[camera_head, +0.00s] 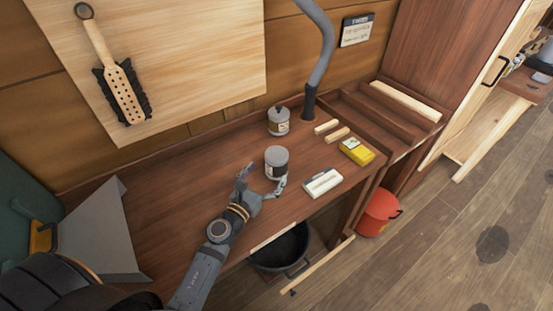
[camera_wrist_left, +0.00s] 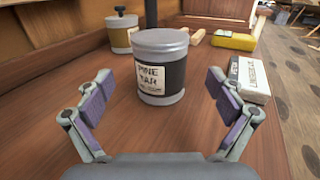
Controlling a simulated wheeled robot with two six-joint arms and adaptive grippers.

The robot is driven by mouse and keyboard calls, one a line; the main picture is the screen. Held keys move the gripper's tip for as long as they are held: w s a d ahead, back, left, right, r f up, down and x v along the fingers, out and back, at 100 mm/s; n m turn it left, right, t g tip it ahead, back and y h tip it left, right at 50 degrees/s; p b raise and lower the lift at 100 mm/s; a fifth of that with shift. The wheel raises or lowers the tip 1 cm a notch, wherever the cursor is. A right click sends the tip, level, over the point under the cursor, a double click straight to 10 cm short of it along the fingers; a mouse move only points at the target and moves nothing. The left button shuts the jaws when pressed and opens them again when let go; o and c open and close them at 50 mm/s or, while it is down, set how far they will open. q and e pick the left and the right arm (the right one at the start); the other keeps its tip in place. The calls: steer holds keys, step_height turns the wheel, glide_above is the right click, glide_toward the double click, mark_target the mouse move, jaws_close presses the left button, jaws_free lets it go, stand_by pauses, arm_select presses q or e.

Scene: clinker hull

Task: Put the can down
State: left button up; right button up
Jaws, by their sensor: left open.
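The can (camera_head: 276,161) is grey with a dark label band and stands upright on the wooden bench (camera_head: 180,220). In the left wrist view the can (camera_wrist_left: 160,68) shows a label reading "PINE TAR" and a closed grey lid. My left gripper (camera_head: 262,180) is open, with its fingers spread on the near side of the can. In the left wrist view my left gripper (camera_wrist_left: 160,108) has clear space between both fingers and the can. My right gripper is not in view.
A second tin (camera_head: 278,121) with a knob stands behind the can. A white box (camera_head: 322,183), a yellow pack (camera_head: 357,151) and small wood blocks (camera_head: 337,134) lie to the right. A grey pipe (camera_head: 310,95) rises at the back. The bench left of the can is clear.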

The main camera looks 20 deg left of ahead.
mark_target(277, 159)
arm_select(q)
steer(key=shift+w+d, duration=0.1)
steer(key=shift+w, duration=0.6)
steer(key=shift+w+f, duration=0.15)
steer(key=shift+w, duration=0.1)
steer(key=w, duration=0.2)
steer(key=w+d+p, duration=0.1)
steer(key=w, duration=0.1)
steer(key=shift+w, duration=0.3)
steer(key=shift+w+d, duration=0.1)
steer(key=shift+w, duration=0.1)
steer(key=shift+s, duration=0.1)
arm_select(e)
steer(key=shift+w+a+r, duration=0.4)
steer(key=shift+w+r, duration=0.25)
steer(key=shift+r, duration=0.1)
arm_select(q)
steer(key=shift+c, duration=1.2)
steer(key=c, duration=1.5)
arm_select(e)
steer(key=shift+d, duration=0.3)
